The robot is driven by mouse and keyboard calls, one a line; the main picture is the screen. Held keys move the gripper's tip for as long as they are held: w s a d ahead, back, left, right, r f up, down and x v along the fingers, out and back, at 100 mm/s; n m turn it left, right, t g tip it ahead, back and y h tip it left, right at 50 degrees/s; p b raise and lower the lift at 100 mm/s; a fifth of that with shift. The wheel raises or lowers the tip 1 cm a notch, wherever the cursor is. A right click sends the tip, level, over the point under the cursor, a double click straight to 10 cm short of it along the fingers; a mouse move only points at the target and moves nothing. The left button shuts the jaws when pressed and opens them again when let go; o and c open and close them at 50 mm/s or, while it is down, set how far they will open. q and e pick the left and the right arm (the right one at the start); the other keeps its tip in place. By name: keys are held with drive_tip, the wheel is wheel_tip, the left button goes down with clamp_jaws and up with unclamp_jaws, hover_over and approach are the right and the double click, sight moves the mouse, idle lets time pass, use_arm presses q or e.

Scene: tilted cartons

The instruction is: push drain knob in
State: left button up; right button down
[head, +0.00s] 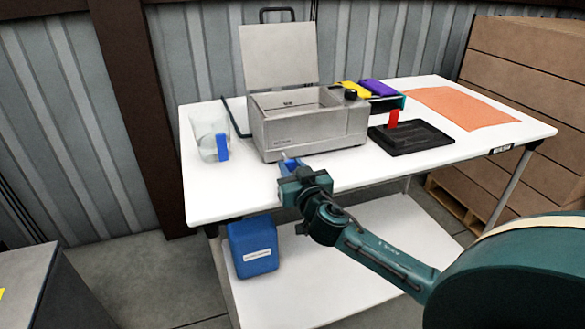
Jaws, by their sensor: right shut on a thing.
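A grey metal bath (310,128) with its lid (278,57) standing open is on the white table. A black knob (350,94) is on its top right corner. My right gripper (289,162) is at the lower front of the bath, near the table's front edge. It is shut on a small blue part there, which appears to be the drain knob; the gripper mostly hides it, so how far it sticks out cannot be told. My left gripper is not in view.
A clear beaker (206,135) with a blue handle stands left of the bath. Right of it are a black tray (430,143) with a red-handled piece, yellow and purple items, and an orange mat (465,106). A blue jug (252,246) sits on the lower shelf.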

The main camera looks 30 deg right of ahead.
sight(291, 166)
drive_tip(key=x, duration=0.2)
drive_tip(key=shift+w+d+f+b, duration=0.1)
drive_tip(key=shift+w+b, duration=0.3)
drive_tip(key=shift+w, duration=0.15)
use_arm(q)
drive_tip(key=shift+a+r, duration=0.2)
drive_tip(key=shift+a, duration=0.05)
use_arm(e)
drive_tip(key=c, duration=1.1)
unclamp_jaws()
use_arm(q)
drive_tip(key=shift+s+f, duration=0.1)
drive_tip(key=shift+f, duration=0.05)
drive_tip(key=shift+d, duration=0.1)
